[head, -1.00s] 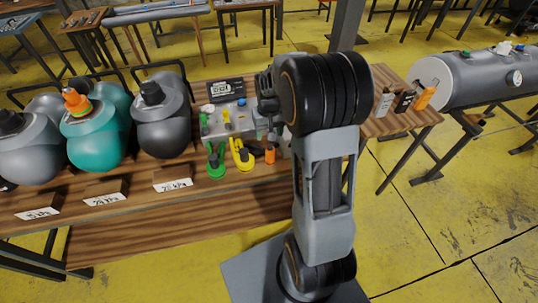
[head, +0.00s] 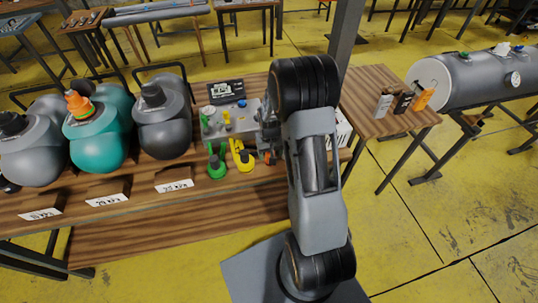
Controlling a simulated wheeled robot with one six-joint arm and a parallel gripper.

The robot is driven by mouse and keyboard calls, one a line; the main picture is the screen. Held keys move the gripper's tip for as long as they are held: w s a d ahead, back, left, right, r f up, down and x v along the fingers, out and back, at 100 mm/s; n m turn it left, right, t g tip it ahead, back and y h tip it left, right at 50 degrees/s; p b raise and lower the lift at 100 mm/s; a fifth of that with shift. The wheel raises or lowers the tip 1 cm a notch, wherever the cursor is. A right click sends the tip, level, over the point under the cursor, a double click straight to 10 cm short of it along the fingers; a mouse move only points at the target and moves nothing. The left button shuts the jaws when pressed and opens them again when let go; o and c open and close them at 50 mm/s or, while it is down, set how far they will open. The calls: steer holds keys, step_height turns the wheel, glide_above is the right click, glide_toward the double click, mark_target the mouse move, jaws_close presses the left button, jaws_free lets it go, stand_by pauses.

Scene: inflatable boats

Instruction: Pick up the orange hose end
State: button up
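The orange hose end (head: 268,157) is at the front right of the wooden bench, to the right of the yellow hose end (head: 245,161) and the green hose end (head: 217,167). Only a small orange patch of it shows. My gripper (head: 269,146) points down right at it, and its dark fingers cover most of the hose end. I cannot tell whether the fingers touch it or have closed on it. My arm hides part of the gripper from the right.
A grey panel (head: 238,117) with coloured fittings stands just behind the hose ends. Label blocks (head: 174,180) line the front edge. A small table (head: 370,112) is to the right.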

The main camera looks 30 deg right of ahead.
steer(key=shift+c, duration=0.2)
steer(key=c, duration=1)
